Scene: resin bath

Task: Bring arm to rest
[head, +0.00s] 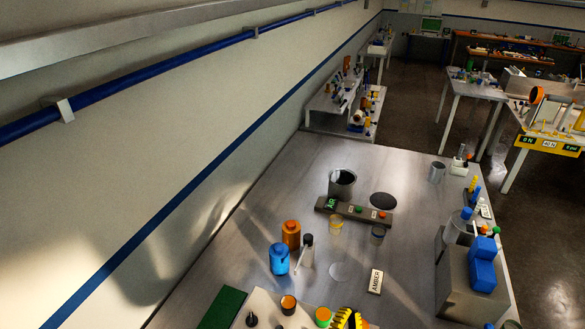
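My gripper and arm are not recognisable in the head view, so I cannot tell where the gripper is or whether it holds anything. The grey metal table (250,205) runs along the wall. A dark pot (342,186) stands near its middle, with something pale inside its rim. A pale yellow cup (336,226) and a dark cup (378,235) stand at the bar's front.
An orange bottle (291,236), a blue bottle (279,261) and a black-capped bottle (307,252) stand left of centre. An AMBER sign (375,281) lies in front. Blue blocks (482,270) sit on a grey box at right. The table's left part is clear.

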